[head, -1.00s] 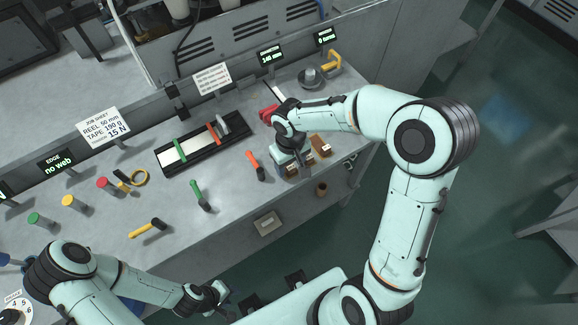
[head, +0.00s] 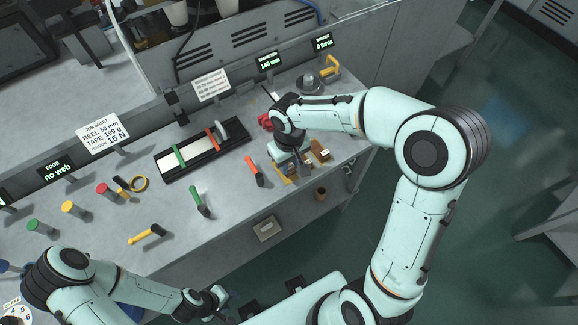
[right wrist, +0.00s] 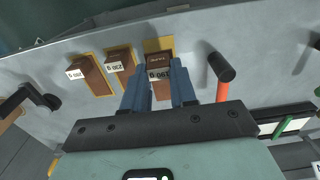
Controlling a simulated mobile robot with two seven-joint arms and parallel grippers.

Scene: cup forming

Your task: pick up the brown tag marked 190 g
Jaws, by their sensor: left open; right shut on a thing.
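The brown tag marked 190 g (right wrist: 160,63) is between the fingers of my right gripper (right wrist: 160,90) in the right wrist view, its white label upside down. The fingers are shut on it. Yellow pad (right wrist: 152,44) shows behind the tag; the gap between them is hard to judge. In the head view my right gripper (head: 303,172) is over the bench's front edge area and largely hides the tag. My left gripper (head: 218,297) is open and empty, low in front of the bench.
Two more brown tags, a middle one (right wrist: 118,61) and an outer one (right wrist: 83,73), stand on yellow pads beside the held tag. A black tray (head: 203,150) lies further back.

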